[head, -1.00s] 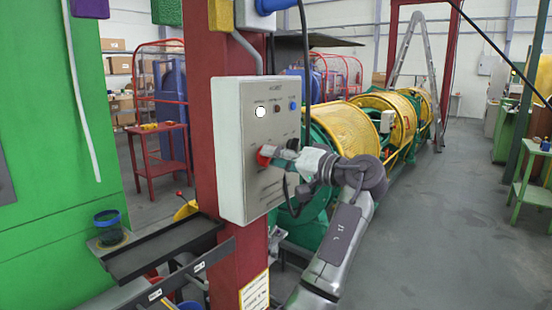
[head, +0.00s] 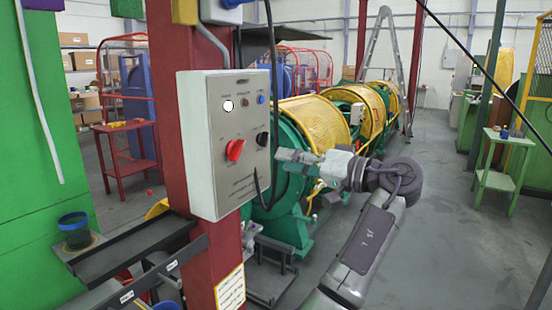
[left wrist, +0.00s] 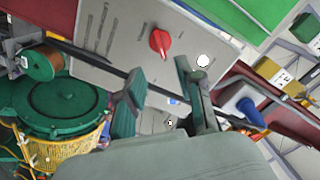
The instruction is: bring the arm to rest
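My left gripper (head: 280,155) is in front of the grey control box (head: 222,192), to the right of its red knob (head: 235,150) and apart from it. In the left wrist view the two fingers (left wrist: 156,75) stand apart with nothing held between them. The red knob (left wrist: 159,41) shows clear of the fingers there. A white round lamp or button (head: 228,105) sits above the knob, and a black knob (head: 262,139) is on the panel's right side, close to the fingertips in the picture. My right gripper is in neither view.
The box hangs on a red post (head: 170,120) with a black tray (head: 130,250) below. Behind my arm is the strander with yellow mesh guards (head: 312,122) and a green ring. Grey floor (head: 440,235) is open on the right, before a green table (head: 497,180).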

